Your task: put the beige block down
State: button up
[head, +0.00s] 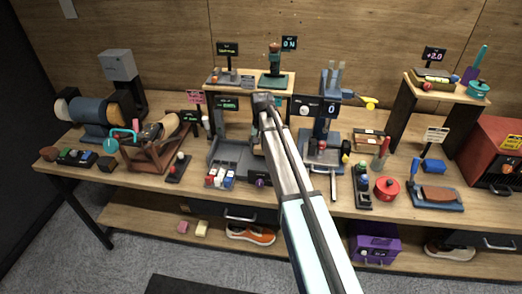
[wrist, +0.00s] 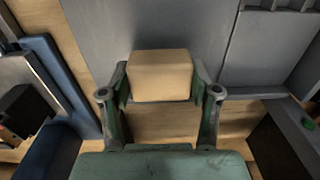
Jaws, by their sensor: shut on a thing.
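The beige block (wrist: 160,74) sits between the two green fingers of my gripper (wrist: 160,90) in the wrist view, with a finger against each side. A grey panel (wrist: 165,25) lies just beyond the block. A strip of wood (wrist: 160,122) shows below it, between the fingers. Whether the block touches any surface is not clear. In the head view my arm reaches over the middle of the workbench (head: 330,205) to a grey machine (head: 230,152). My arm hides the gripper and the held block there.
A dark device with a display (head: 316,105) stands right of my arm. A small raised shelf (head: 290,78) is behind it. Red and white pieces (head: 218,177) lie in front of the grey machine. A red pot (head: 387,187) stands further right. Two small blocks and an orange sneaker (head: 250,234) are on the lower shelf.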

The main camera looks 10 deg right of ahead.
jog(key=shift+f, duration=1.05)
jog(key=shift+f, duration=0.1)
jog(key=o, duration=1.1)
notch_tip(320, 180, up, 12)
jog(key=b, duration=0.3)
jog(key=shift+s, duration=0.1)
